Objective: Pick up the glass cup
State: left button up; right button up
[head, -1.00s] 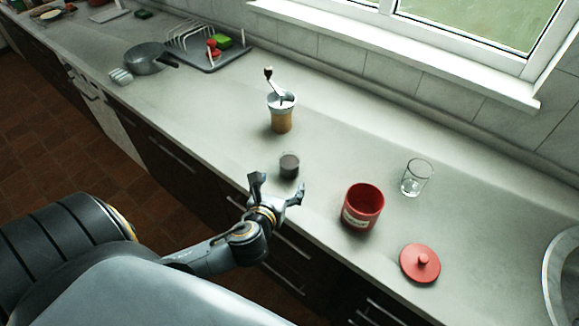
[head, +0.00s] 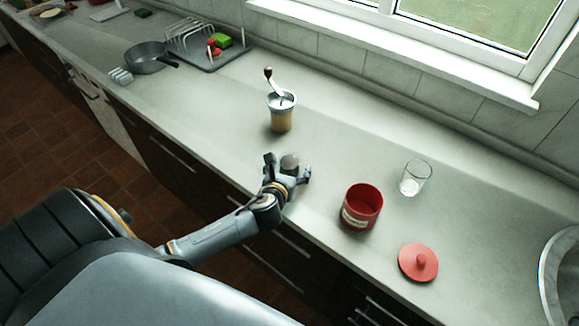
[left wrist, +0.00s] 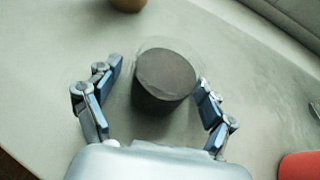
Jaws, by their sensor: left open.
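A small glass cup (head: 290,161) with a dark filling stands on the counter; in the left wrist view it shows as a dark round block (left wrist: 164,80) with a faint clear rim. My left gripper (head: 287,168) is open around its near side, one finger on each side. In the left wrist view the right finger is very close to the cup and the left finger is apart from it; I cannot tell whether the right one touches. A second, clear glass (head: 415,178) with something white at its bottom stands to the right. My right gripper is not in view.
A red pot (head: 361,208) and its red lid (head: 418,262) are to the right of the gripper. A coffee grinder (head: 281,112) stands behind the cup. A pan (head: 146,57) and a dish rack (head: 190,36) are far left. Counter between cup and wall is clear.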

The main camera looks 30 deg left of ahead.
pick_arm(q)
jog(key=c, duration=1.3)
jog(key=shift+c, duration=0.2)
jog(key=shift+r, duration=0.2)
